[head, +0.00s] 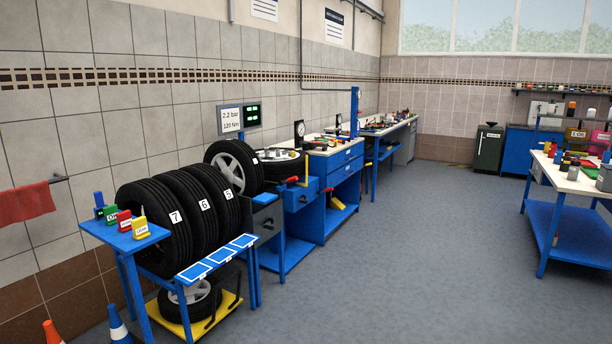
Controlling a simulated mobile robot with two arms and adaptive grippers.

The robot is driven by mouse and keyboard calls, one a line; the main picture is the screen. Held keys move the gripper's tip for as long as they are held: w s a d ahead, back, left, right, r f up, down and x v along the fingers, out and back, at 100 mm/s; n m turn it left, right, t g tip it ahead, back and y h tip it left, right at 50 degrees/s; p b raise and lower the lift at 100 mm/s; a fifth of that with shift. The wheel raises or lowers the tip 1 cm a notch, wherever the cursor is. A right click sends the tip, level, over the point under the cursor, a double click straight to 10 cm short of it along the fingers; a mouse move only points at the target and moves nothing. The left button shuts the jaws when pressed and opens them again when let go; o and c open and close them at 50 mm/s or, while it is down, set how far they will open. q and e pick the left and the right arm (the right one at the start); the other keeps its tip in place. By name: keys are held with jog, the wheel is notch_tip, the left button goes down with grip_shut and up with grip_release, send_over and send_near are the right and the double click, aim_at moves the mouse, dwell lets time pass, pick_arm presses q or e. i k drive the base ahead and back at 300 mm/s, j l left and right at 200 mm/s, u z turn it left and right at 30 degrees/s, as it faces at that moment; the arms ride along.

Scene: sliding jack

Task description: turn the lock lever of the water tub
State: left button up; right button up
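Neither of my grippers is in view. I cannot tell for certain which thing is the water tub. A dark grey box-like unit (266,222) with a blue top patch stands right of the upright tyres, against the left wall, and may be the tub. Beside it is a blue unit (301,196) with a small red handle and a yellow bent bar (306,170). The parts are too small and far away to tell which one is a lock lever or how it is set.
Upright tyres (168,216) stand on a blue rack near left, with a small blue table (124,236) and traffic cones (119,326) beside it. A blue workbench (568,230) stands at right. The grey floor (420,270) between is clear.

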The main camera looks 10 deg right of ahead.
aim_at(289, 180)
jog(key=i+z, duration=0.1)
jog(key=i, duration=0.5)
jog(key=i+z, duration=0.1)
jog(key=i, duration=0.5)
jog(key=i+j+z, duration=0.1)
jog(key=i, duration=0.5)
jog(key=i+j, duration=0.2)
jog(key=i, duration=0.35)
jog(key=l+z, duration=0.05)
